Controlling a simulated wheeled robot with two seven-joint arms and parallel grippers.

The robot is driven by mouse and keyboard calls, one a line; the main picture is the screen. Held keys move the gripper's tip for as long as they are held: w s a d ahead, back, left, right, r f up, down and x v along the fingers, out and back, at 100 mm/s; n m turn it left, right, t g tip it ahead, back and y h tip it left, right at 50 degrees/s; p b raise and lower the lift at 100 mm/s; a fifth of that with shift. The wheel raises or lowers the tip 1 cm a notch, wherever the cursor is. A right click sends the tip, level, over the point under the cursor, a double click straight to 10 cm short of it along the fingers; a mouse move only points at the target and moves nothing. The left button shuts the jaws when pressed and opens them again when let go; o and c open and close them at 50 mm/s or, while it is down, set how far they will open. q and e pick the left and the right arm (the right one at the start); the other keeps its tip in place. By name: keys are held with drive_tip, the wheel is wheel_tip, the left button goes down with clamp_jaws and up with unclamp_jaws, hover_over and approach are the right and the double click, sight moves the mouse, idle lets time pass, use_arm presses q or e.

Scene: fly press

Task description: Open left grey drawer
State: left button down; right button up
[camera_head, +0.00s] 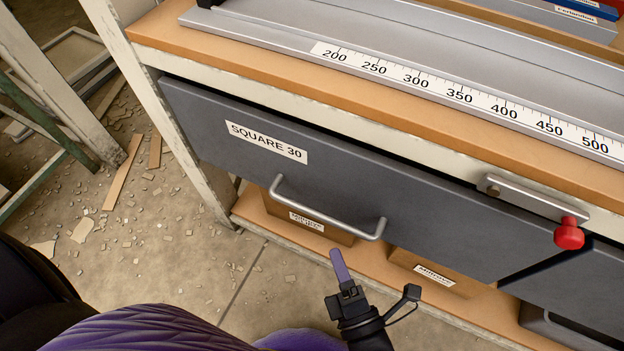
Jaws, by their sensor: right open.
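The left grey drawer (220,165) has a flat dark grey front with a "SQUARE 30" label (266,142) and sits under the workbench top. A dark gap runs along its upper edge; I cannot tell whether it is slightly out. Its silver bar handle (325,218) is low on the front. My right gripper (376,280) is open and empty, just below the handle's right end in the picture, apart from it. My left gripper is not in view.
A metal latch bar with a red knob (569,234) lies at the drawer's upper right. A second grey drawer (580,285) is at the right. Labelled boxes stand on the lower shelf (375,262). A bench leg (185,150) is at left. Debris litters the floor.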

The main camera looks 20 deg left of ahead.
sight(320, 213)
drive_tip(key=b+x, duration=0.2)
drive_tip(key=x, duration=0.6)
drive_tip(key=shift+b, duration=0.35)
drive_tip(key=shift+w+a+r, duration=0.1)
drive_tip(key=shift+w+a, duration=0.1)
drive_tip(key=shift+c, duration=1.3)
drive_tip(key=shift+w, duration=0.1)
drive_tip(key=c, duration=0.5)
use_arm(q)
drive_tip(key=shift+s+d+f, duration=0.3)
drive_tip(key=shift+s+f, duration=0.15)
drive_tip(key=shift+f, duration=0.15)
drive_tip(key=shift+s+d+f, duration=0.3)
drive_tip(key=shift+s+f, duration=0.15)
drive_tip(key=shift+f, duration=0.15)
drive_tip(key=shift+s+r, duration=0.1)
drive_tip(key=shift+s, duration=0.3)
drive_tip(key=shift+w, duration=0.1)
